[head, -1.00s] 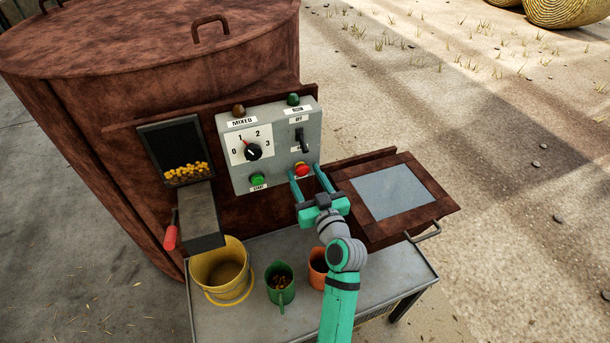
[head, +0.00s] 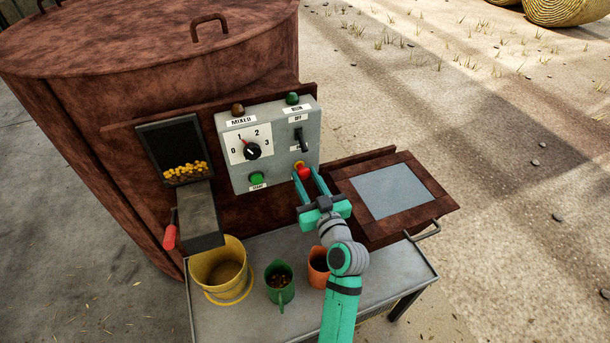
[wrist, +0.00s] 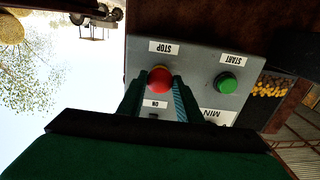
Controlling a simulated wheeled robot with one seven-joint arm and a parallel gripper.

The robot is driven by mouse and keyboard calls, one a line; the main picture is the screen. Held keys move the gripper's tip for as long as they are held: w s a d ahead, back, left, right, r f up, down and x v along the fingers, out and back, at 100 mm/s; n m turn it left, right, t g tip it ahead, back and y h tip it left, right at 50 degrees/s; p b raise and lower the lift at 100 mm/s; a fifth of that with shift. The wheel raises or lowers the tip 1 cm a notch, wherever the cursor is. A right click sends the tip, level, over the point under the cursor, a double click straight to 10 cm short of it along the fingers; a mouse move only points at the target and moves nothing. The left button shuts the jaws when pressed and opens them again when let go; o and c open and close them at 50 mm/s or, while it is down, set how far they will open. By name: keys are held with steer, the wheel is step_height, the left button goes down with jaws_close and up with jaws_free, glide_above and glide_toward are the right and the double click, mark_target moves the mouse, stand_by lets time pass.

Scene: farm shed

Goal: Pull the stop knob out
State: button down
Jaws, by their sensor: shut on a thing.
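The red stop knob (head: 303,173) sits at the lower right of the grey control box (head: 233,177), with a yellow ring behind it. My gripper (head: 306,176) is shut on the knob, one finger on each side. In the wrist view the red knob (wrist: 160,79) shows between my fingertips (wrist: 158,83), below the upside-down STOP label (wrist: 171,47). In the head view my fingers partly cover the knob.
The green start button (head: 257,179), rotary dial (head: 252,151) and black switch (head: 301,139) are on the same box. A hinged panel (head: 440,206) juts out at right. A yellow bucket (head: 241,245), green mug (head: 280,297) and orange mug (head: 318,261) stand on the table below.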

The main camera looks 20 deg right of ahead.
steer(key=shift+s, duration=0.1)
steer(key=c, duration=1.3)
jaws_free()
steer(key=shift+o, duration=0.2)
steer(key=s, duration=1.1)
steer(key=shift+d, duration=0.25)
steer(key=shift+w, duration=0.1)
